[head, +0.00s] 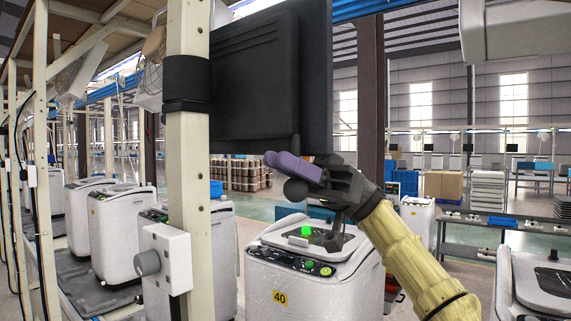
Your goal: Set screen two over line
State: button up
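A large black screen (262,85) hangs at the top centre, seen from its back, beside a cream post (187,145). No number shows on it. My gripper (287,176) is just below the screen's lower right corner, reaching in from the lower right. A purple finger-like part and a dark rounded part show at its end. I cannot tell whether they touch the screen or whether the gripper is open or shut. The line shows as white machines in a row, one marked 40 (285,285) below my gripper.
A white box with a grey knob (148,262) is fixed to the post at front left. More white machines (115,230) stand along the left. Another white machine (530,290) is at the lower right.

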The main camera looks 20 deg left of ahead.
jog(key=shift+o, duration=1.4)
jog(key=shift+w+a+f, duration=0.1)
jog(key=shift+f, duration=0.15)
jog(key=shift+w+a, duration=0.1)
jog(key=shift+a, duration=0.05)
jog(key=shift+d+r, duration=0.15)
jog(key=shift+d, duration=0.15)
jog(key=shift+w+a, duration=0.1)
jog(key=shift+w, duration=0.05)
jog(key=p+v, duration=1.1)
jog(key=v, duration=0.6)
jog(key=shift+d, duration=0.3)
